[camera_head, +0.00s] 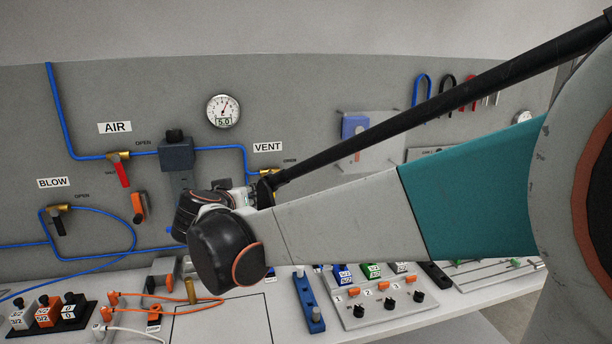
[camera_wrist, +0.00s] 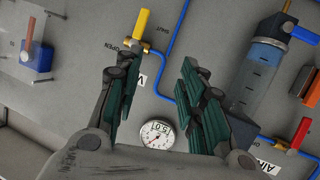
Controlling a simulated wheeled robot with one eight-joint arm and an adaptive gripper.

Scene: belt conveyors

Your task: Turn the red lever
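The red lever (camera_head: 122,174) hangs down from a brass valve on the grey wall panel below the AIR label, in the left part of the head view. In the wrist view, which is turned over, the red lever (camera_wrist: 300,132) is at the right edge, beyond the right finger. My gripper (camera_wrist: 158,68) is open and empty, with its two dark green fingers spread in front of the panel. It is apart from the red lever, nearer the yellow lever (camera_wrist: 143,20) of the VENT valve. In the head view my arm hides most of the gripper.
A round gauge (camera_head: 223,111) sits above the blue tubing. An orange block (camera_head: 140,206) is right of the red lever, and a black lever (camera_head: 58,222) is lower left. A clear blue cylinder (camera_wrist: 258,70) hangs between the red and yellow levers. The bench below holds several small blocks.

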